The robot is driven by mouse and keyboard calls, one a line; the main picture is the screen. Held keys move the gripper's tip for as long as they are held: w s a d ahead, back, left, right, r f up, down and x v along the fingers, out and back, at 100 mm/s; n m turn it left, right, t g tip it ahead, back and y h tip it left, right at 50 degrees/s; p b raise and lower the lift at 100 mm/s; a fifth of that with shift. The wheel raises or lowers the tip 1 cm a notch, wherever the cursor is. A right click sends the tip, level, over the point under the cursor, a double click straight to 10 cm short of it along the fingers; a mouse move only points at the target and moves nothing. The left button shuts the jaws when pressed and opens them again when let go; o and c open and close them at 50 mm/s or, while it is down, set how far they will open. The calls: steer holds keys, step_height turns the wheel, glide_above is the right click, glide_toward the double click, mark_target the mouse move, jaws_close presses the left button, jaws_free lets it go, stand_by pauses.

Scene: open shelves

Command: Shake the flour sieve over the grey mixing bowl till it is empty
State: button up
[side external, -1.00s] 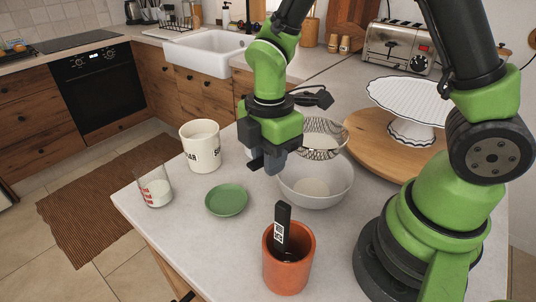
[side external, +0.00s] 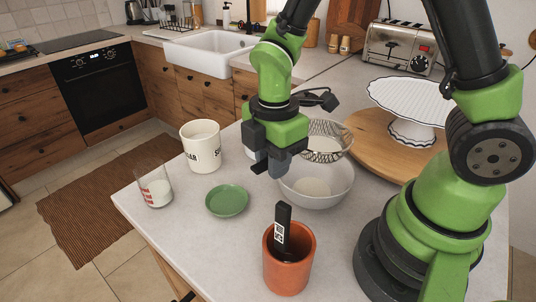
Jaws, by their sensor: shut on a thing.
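The flour sieve (side external: 326,143), a round mesh with a pale rim, hangs over the far part of the grey mixing bowl (side external: 325,197). A pale patch of flour (side external: 312,187) lies in the bottom of the bowl. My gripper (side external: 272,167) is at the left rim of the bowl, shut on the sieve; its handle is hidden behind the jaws. The sieve is partly covered by my gripper, and I cannot tell how much flour is left in it.
A green saucer (side external: 227,201), a measuring glass (side external: 155,187) and a cream sugar canister (side external: 202,148) stand left of the bowl. An orange pot (side external: 289,268) with a black-handled tool is in front. A white cake stand (side external: 415,98) on a round wooden board (side external: 377,152) is at right.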

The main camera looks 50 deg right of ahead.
steer(key=shift+s+a, duration=0.1)
steer(key=shift+s, duration=0.45)
steer(key=shift+w, duration=0.1)
